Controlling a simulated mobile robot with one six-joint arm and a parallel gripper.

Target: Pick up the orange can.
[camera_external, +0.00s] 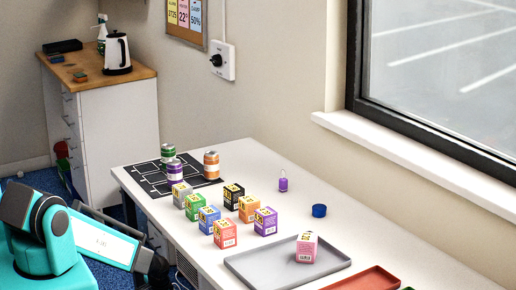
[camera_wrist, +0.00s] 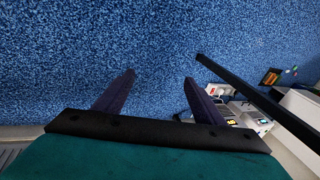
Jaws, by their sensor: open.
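The orange can (camera_external: 211,165) stands upright on the right part of a black mat with white grid lines (camera_external: 150,181), at the far end of the white table. The cans do not show there. In the external view my arm is at the lower left, off the table, and the fingers cannot be made out.
Several small coloured cartons (camera_external: 208,218) stand on the table (camera_external: 345,225) in front of the mat. A grey tray (camera_external: 255,265) holds a pink carton (camera_external: 306,247). A purple padlock-like item (camera_external: 283,181), a blue lid (camera_external: 319,211) and a red tray (camera_external: 365,280) are further right.

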